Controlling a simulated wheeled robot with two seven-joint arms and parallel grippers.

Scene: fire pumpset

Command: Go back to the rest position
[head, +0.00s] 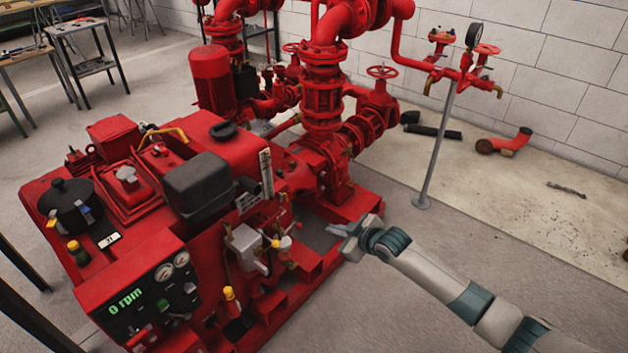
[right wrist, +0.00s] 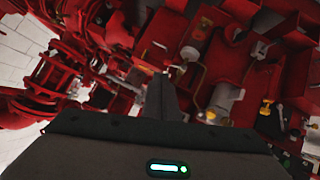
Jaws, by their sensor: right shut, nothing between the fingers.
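The red fire pumpset (head: 322,85) stands in front of me, with its engine block and a panel (head: 150,290) reading "0 rpm" at the lower left. My right gripper (head: 340,230) is shut and empty. In the head view it appears beside the pump base, its arm reaching in from the lower right. In the right wrist view the shut fingers (right wrist: 161,95) point at the red machinery, with a white-grey part (right wrist: 225,98) beyond them to the right. I cannot tell the exact gap to the machine. My left gripper is not in view.
A gauge stand (head: 436,150) with red valves rises right of the pump. Loose pipe pieces (head: 505,142) lie on the floor by the white block wall (head: 560,60). Work tables (head: 75,25) stand at the back left.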

